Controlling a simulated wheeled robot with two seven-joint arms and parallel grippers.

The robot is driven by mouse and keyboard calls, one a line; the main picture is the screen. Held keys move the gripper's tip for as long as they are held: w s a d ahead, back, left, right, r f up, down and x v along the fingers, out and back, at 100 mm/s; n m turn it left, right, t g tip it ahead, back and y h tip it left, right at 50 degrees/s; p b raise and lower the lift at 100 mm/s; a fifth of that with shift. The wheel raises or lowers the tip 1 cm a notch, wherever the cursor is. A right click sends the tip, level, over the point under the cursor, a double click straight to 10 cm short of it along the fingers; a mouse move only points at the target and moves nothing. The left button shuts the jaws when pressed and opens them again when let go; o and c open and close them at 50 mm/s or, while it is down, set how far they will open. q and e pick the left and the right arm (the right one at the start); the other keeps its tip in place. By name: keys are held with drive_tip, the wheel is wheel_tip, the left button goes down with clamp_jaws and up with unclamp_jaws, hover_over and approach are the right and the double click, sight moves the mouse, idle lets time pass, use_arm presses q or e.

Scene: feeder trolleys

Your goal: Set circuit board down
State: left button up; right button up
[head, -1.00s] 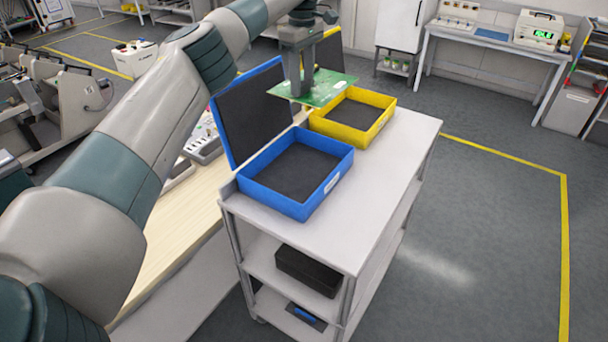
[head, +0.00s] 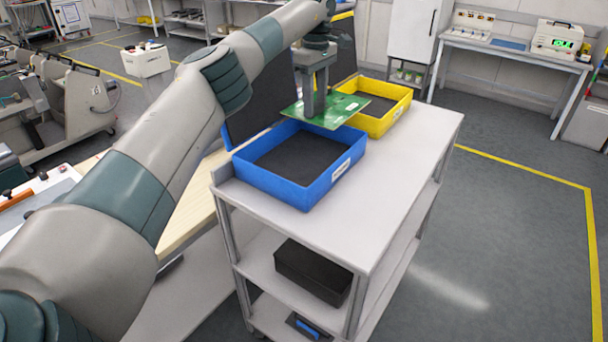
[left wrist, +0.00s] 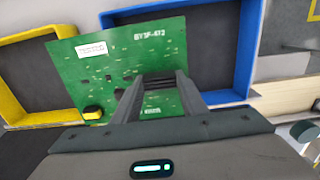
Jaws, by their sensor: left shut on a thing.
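My left gripper (head: 313,115) is shut on a green circuit board (head: 340,110) and holds it roughly level. The board hangs above the trolley top, over the area between the blue tray (head: 345,180) and the yellow tray (head: 391,119). In the left wrist view the board (left wrist: 110,65) shows a white label and printed text, with the gripper's fingers (left wrist: 158,100) on its near part. The blue tray (left wrist: 250,45) is at the right there and the yellow tray (left wrist: 12,105) at the left. Both trays have dark linings and look empty where visible. My right gripper is not in view.
The trays stand on a grey trolley (head: 400,180) with lower shelves. A black box (head: 312,272) sits on its middle shelf. The trolley top's right side is clear. A wooden-topped bench (head: 195,210) adjoins at the left.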

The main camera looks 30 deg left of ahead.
use_arm(q)
drive_tip(key=shift+w+f, duration=0.1)
drive_tip(key=shift+f, duration=0.45)
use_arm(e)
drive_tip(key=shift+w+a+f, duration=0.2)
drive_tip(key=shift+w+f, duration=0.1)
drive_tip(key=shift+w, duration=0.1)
use_arm(q)
drive_tip(key=shift+s+a+f, duration=0.1)
drive_tip(key=shift+s+f, duration=0.35)
drive_tip(key=shift+s, duration=0.3)
drive_tip(key=s+f, duration=0.1)
drive_tip(key=s, duration=0.2)
drive_tip(key=s+f+p, duration=0.1)
drive_tip(key=s+f, duration=0.1)
drive_tip(key=s, duration=0.1)
drive_tip(key=s+a+f+p, duration=0.1)
drive_tip(key=s+f, duration=0.1)
drive_tip(key=s, duration=0.1)
drive_tip(key=shift+s+f, duration=0.1)
drive_tip(key=shift+s, duration=0.05)
drive_tip(key=shift+s+f, duration=0.35)
drive_tip(key=shift+s, duration=0.1)
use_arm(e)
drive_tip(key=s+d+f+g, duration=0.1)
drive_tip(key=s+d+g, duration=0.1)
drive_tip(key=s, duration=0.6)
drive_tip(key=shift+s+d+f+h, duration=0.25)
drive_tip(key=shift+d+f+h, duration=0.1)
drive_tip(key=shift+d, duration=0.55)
